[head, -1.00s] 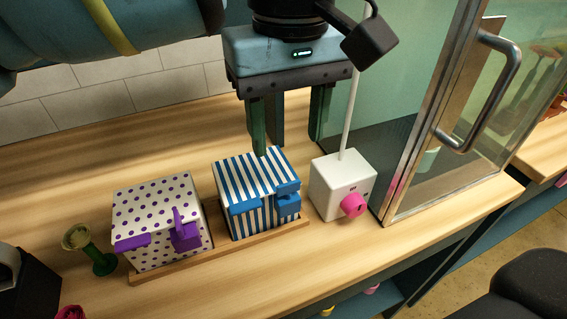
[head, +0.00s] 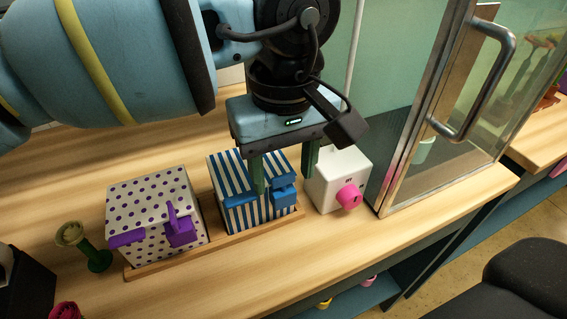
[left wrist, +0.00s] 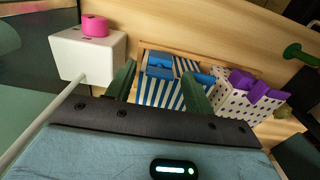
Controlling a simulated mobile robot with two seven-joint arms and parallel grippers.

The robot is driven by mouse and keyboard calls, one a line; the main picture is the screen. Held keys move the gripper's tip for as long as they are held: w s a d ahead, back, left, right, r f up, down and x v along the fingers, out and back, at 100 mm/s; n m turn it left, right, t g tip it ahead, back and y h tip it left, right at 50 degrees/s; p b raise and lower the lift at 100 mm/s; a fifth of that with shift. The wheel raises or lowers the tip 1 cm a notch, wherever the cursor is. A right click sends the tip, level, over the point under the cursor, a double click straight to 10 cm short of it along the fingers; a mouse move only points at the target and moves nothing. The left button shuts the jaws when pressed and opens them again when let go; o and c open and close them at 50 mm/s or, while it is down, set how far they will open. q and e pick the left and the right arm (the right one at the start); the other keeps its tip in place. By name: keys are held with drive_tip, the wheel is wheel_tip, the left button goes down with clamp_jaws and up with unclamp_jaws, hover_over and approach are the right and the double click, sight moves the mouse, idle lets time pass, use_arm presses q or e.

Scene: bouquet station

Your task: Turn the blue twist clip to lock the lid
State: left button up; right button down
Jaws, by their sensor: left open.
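The blue-and-white striped box (head: 232,175) stands on a wooden tray (head: 160,268). Its blue twist clip (head: 284,194) is on the front face, towards the right. A blue tab (head: 240,200) is at the front left. My left gripper (head: 287,178) is open above the box, its green fingers apart and pointing down. One finger hangs in front of the striped box; the other is near its right edge, by the white box. In the left wrist view the striped box (left wrist: 158,93) and clip (left wrist: 160,62) show between and beyond the fingers (left wrist: 158,85). My right gripper is not in view.
A purple-dotted box (head: 150,205) with a purple clip stands left on the same tray. A white box (head: 338,180) with a pink knob stands close right. A glass door with a metal handle (head: 490,80) is beyond it. The front counter strip is clear.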

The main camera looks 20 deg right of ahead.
use_arm(q)
drive_tip(key=c, duration=1)
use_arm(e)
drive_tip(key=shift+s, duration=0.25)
use_arm(q)
drive_tip(key=shift+n, duration=0.4)
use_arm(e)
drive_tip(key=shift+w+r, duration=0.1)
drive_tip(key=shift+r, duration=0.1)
use_arm(q)
drive_tip(key=shift+r+n+p, duration=0.1)
drive_tip(key=shift+n+p, duration=0.4)
drive_tip(key=n+p, duration=0.1)
drive_tip(key=n, duration=0.2)
drive_tip(key=shift+n, duration=0.3)
drive_tip(key=n+p, duration=0.2)
drive_tip(key=n, duration=0.3)
drive_tip(key=shift+p, duration=0.4)
drive_tip(key=n+p, duration=0.2)
drive_tip(key=n, duration=0.3)
drive_tip(key=shift+n+p, duration=0.6)
drive_tip(key=shift+n, duration=0.6)
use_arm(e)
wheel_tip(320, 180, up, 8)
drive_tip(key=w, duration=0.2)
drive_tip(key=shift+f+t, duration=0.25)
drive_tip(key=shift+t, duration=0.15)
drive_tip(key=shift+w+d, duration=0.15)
